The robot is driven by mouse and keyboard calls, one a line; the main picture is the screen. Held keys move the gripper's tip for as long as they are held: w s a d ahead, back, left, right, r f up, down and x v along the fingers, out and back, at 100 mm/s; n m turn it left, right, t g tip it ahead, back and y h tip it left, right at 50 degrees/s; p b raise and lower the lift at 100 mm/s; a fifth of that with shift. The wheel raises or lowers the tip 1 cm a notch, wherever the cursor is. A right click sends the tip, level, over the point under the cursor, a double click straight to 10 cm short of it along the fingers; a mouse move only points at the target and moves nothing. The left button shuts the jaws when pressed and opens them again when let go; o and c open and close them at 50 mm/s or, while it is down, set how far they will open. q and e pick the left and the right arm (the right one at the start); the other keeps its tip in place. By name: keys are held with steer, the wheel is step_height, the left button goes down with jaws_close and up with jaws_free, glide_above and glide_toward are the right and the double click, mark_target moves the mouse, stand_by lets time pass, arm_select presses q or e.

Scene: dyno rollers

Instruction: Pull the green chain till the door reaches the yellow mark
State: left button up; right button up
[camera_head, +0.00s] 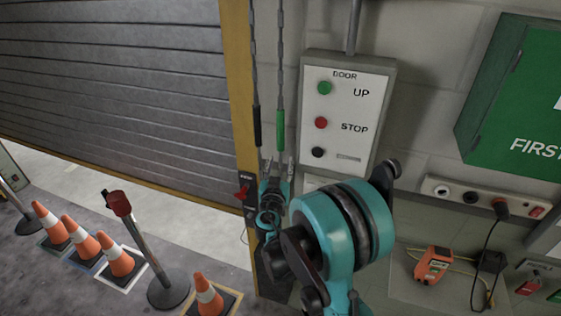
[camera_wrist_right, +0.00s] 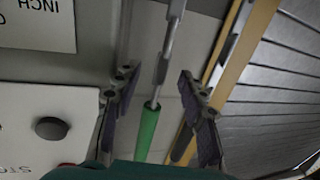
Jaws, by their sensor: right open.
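The green chain hangs in front of the wall with a green sleeve (camera_head: 279,128) on its lower part. In the right wrist view the green sleeve (camera_wrist_right: 147,132) and its metal links run between the fingers. My right gripper (camera_head: 277,165) is open just below the sleeve in the head view, its fingers (camera_wrist_right: 158,88) apart on either side of the chain and not closed on it. The grey roller door (camera_head: 110,75) is partly raised, with a pale floor strip below its yellow bottom edge. I cannot pick out a separate yellow mark. My left gripper is not in view.
A black-sleeved chain (camera_head: 256,127) hangs just left of the green one, beside the yellow door post (camera_head: 238,70). A door control box (camera_head: 346,115) is close on the right. A green first-aid box (camera_head: 510,100) and a socket strip (camera_head: 480,197) are farther right. Cones (camera_head: 118,260) stand left.

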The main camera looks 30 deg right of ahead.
steer(key=v, duration=1)
steer(key=s+a+f+n+g+y+b, duration=0.1)
steer(key=s+f+g+y+b, duration=0.1)
steer(key=s+f+b, duration=0.35)
steer(key=s+f+n+g+y+b, duration=0.1)
steer(key=s+f+g+y+b, duration=0.15)
steer(key=f+b, duration=0.65)
steer(key=s+a+f+n+g+y+b, duration=0.3)
steer(key=s+a+f+n+y+b, duration=0.2)
steer(key=s+a+f, duration=0.5)
step_height(320, 180, down, 3)
steer(key=shift+a+r+y+b, duration=0.15)
steer(key=shift+a+y+b, duration=0.5)
steer(key=shift+a+b, duration=0.5)
steer(key=shift+d, duration=0.1)
